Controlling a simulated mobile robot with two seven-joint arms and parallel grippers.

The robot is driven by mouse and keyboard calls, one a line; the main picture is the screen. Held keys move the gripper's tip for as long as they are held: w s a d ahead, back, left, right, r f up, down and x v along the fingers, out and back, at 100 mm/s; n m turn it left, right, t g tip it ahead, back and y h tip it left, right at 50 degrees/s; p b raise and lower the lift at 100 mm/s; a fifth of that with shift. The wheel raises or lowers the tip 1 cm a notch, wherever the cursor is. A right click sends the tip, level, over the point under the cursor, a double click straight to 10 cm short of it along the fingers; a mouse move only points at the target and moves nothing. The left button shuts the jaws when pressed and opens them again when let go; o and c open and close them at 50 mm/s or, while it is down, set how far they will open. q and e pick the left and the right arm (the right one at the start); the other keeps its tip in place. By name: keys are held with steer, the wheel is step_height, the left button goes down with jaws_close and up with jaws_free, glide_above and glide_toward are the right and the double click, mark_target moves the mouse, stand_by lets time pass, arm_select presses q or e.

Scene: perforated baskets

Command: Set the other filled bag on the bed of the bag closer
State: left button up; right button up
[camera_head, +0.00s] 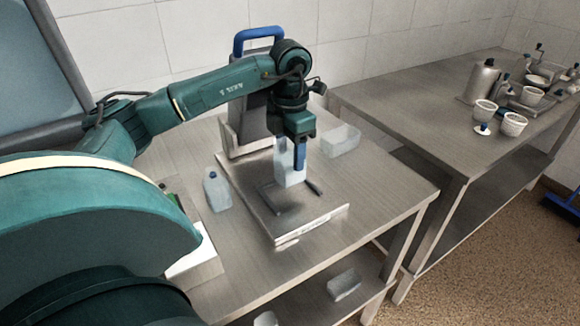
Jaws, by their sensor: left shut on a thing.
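The bag closer (255,105) stands at the back of the near table, with a blue handle on top and a flat grey metal bed (297,222) reaching forward. My left gripper (300,165) is over the bed, its blue fingers pointing down, shut on a pale, translucent filled bag (283,163). The bag is upright over the middle of the bed; I cannot tell whether its bottom touches the bed. My right gripper is not in view.
A clear container (341,140) sits behind and right of the bed. The table's right front is clear. Another metal table (400,105) at right holds a steel canister (482,82) and several white baskets. A clear tub (344,285) lies on the lower shelf.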

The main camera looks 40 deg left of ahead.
mark_target(290, 154)
arm_select(q)
step_height(290, 154, down, 4)
steer(key=shift+f, duration=0.25)
steer(key=shift+f, duration=0.2)
steer(key=o, duration=1)
steer(key=shift+r, duration=0.1)
steer(key=shift+o, duration=0.2)
steer(key=shift+r, duration=0.55)
step_height(290, 154, up, 11)
steer(key=shift+r+b, duration=0.1)
steer(key=shift+b, duration=0.25)
